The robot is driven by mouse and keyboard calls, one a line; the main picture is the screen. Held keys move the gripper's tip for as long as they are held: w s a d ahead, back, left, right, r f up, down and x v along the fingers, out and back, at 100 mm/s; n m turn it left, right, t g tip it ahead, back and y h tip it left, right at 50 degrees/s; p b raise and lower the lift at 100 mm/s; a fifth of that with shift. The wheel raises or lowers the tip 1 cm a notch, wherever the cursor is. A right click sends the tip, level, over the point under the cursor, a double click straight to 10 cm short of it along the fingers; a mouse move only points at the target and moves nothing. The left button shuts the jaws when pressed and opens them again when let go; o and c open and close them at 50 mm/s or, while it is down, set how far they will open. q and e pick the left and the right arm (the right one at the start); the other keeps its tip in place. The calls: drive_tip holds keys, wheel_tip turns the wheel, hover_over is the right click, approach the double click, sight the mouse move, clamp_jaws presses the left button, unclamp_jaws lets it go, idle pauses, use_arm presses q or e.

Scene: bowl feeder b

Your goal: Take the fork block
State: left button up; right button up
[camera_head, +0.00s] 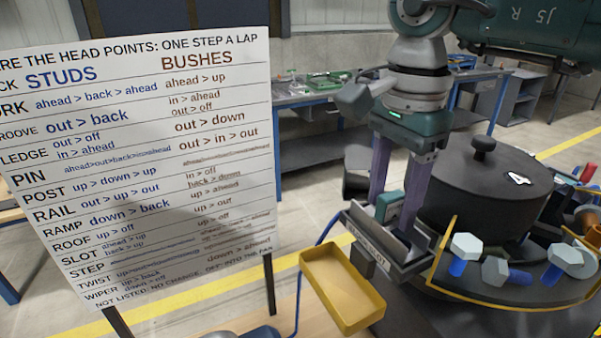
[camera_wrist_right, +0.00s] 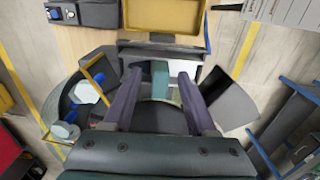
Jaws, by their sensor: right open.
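My right gripper (camera_head: 396,213) points down with its two purple fingers apart over a grey slotted holder at the bowl's near left edge. A teal block (camera_head: 388,206) stands in this holder between the fingers; it may be the fork block, but its shape is mostly hidden. In the right wrist view the teal block (camera_wrist_right: 160,80) lies between the open fingers (camera_wrist_right: 158,74), with a gap visible on each side. My left gripper is not in view.
A dark bowl feeder (camera_head: 490,190) with a knobbed lid stands to the right. Several bolts with grey heads and blue shanks (camera_head: 466,247) lie on its rim. A yellow tray (camera_head: 341,287) sits in front. A lettered sign board (camera_head: 140,170) fills the left.

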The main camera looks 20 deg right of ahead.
clamp_jaws()
idle(0.4)
idle(0.4)
